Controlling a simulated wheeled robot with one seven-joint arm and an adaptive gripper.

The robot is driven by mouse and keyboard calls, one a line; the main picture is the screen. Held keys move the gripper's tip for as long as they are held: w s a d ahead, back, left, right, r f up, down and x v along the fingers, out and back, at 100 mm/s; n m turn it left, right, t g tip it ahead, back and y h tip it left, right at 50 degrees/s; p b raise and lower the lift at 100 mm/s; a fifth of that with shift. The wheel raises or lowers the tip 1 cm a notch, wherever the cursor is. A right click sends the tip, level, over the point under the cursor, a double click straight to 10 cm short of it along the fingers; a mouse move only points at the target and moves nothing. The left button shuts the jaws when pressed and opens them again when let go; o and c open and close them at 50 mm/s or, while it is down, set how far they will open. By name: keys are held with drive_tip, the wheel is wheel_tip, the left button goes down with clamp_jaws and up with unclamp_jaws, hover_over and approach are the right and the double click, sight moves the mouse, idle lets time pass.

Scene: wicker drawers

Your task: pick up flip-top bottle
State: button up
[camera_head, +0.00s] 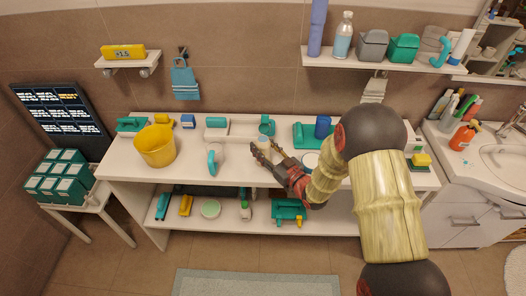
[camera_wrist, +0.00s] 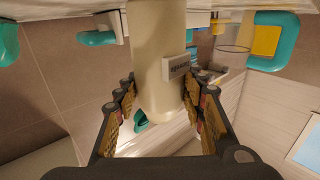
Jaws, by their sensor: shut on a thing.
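The cream bottle (camera_wrist: 156,50) stands between the fingers of my gripper (camera_wrist: 160,105) in the wrist view, with a small grey label on its side. My gripper is shut on it, with fingers against both sides. In the head view the bottle (camera_head: 264,144) is a small pale shape at the fingertips of my gripper (camera_head: 266,155), over the white table top. Its lower part is partly hidden by the fingers there. I cannot tell whether it touches the table.
A yellow bucket (camera_head: 155,147) stands left on the white table (camera_head: 190,168). A teal-and-white item (camera_head: 215,158) is just left of my gripper, and a teal item (camera_head: 267,124) is behind it. A shelf (camera_head: 330,62) with bottles hangs above right. A lower shelf holds several items.

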sight(267, 144)
drive_tip(key=shift+c, duration=0.8)
drive_tip(key=shift+r, duration=0.15)
drive_tip(key=shift+r, duration=0.25)
wheel_tip(267, 144, up, 2)
drive_tip(key=shift+r+p, duration=0.25)
drive_tip(key=shift+p, duration=0.4)
drive_tip(key=s+d+r+p, duration=0.4)
drive_tip(key=s+r, duration=0.6)
drive_tip(key=s, duration=0.3)
drive_tip(key=w+a+b, duration=0.2)
drive_tip(key=w+a, duration=0.2)
drive_tip(key=a, duration=0.4)
drive_tip(key=w+a+f+b, duration=0.1)
drive_tip(key=w+a, duration=0.3)
drive_tip(key=a, duration=0.5)
drive_tip(key=w+a+f+b, duration=0.1)
drive_tip(key=w+a+b, duration=0.2)
drive_tip(key=a, duration=0.5)
drive_tip(key=shift+w+a+f, duration=0.1)
drive_tip(key=shift+w+a, duration=0.05)
drive_tip(key=shift+w, duration=0.6)
drive_tip(key=shift+s+a+m+t, duration=0.15)
drive_tip(key=shift+a+m+t, duration=0.2)
drive_tip(key=shift+m, duration=0.95)
